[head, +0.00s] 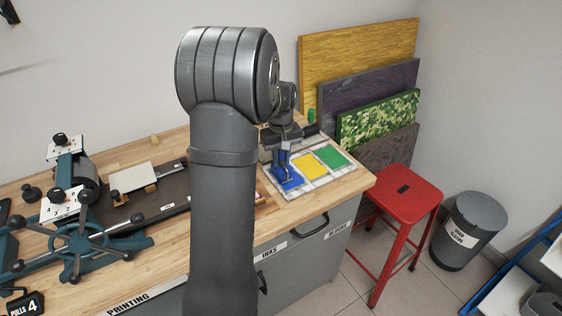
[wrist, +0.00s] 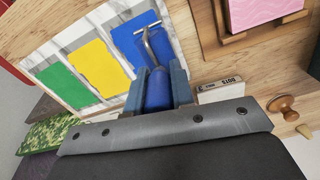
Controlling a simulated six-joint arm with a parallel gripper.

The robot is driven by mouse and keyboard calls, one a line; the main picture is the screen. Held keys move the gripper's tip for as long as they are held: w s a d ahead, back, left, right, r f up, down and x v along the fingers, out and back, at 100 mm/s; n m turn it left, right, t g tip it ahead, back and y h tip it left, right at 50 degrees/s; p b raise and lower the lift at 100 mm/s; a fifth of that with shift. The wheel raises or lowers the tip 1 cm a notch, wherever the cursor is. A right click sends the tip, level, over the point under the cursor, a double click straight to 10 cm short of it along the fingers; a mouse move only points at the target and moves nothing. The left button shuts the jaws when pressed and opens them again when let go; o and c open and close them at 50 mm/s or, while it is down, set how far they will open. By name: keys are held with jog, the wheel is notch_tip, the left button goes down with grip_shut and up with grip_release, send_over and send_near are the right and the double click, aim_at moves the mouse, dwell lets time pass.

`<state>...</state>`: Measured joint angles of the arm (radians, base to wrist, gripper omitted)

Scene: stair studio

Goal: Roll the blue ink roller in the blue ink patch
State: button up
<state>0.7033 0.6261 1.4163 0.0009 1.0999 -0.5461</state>
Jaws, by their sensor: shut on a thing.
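My gripper (wrist: 158,84) is shut on the blue handle of the ink roller (wrist: 158,92). The roller's bent metal rod reaches out past the fingertips, over the blue ink patch (wrist: 133,42). In the head view, my gripper (head: 282,157) is above the blue ink patch (head: 293,184), with the blue roller (head: 286,174) under it. The blue patch is at one end of a pale slab (head: 316,182), beside the yellow and green patches. I cannot tell whether the roller touches the ink.
The yellow patch (head: 309,166) and green patch (head: 332,156) lie to the right. A wooden tray with a pink sheet (wrist: 262,10) and a small white box (wrist: 217,91) are close by. A printing press (head: 80,215) stands at left, a red stool (head: 405,193) beyond the bench's right end.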

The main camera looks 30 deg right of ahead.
jog(key=shift+r, duration=2.55)
